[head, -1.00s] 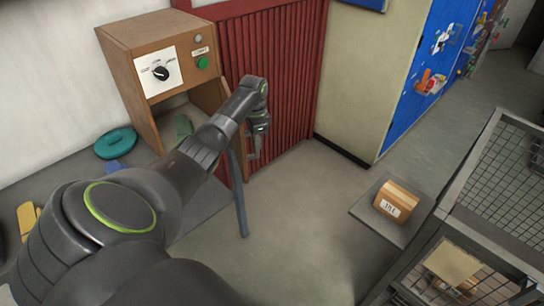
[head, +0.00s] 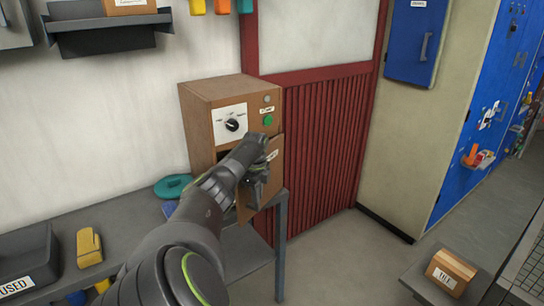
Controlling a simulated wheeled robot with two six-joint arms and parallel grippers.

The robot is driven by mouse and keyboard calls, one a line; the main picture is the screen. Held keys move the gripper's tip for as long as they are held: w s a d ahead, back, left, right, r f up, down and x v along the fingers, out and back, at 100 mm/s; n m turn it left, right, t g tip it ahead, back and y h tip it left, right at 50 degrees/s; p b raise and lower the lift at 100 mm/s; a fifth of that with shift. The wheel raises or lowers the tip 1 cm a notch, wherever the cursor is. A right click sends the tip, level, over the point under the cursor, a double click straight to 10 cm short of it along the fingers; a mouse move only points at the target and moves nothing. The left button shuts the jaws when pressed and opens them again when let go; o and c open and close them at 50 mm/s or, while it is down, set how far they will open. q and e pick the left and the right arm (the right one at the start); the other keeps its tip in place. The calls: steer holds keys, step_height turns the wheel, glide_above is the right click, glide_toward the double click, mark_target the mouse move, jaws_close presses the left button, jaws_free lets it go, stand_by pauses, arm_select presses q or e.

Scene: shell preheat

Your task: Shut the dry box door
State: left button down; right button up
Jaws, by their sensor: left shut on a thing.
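The dry box (head: 215,98) is a brown wooden cabinet with a dial panel on its front, standing on the grey bench against the wall. Its brown door (head: 274,172) hangs at the right of the front and stands ajar. Part of the dark opening shows at the left, below the dial. My left gripper (head: 256,188) is at the outer face of the door and shut on the door, probably at its handle. My left arm hides much of the opening and the door's lower left part. My right gripper does not show.
A teal ring-like object (head: 172,187) lies on the bench left of the box. A green button (head: 267,120) is on the box front. Red panelling (head: 325,150) stands behind.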

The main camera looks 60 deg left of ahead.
mark_target(249, 205)
arm_select(q)
steer(key=shift+s+a+b, duration=0.25)
steer(key=shift+s+a, duration=0.15)
steer(key=shift+a, duration=0.25)
steer(key=shift+s+a+b, duration=0.2)
steer(key=shift+s+a, duration=0.2)
steer(key=shift+a, duration=0.3)
steer(key=c, duration=1.4)
jaws_free()
steer(key=shift+s+a, duration=0.1)
steer(key=shift+s, duration=0.05)
steer(key=shift+r, duration=0.1)
steer(key=shift+r, duration=0.25)
step_height(249, 205, up, 17)
steer(key=b, duration=0.2)
steer(key=shift+f+b, duration=0.15)
steer(key=shift+b, duration=0.2)
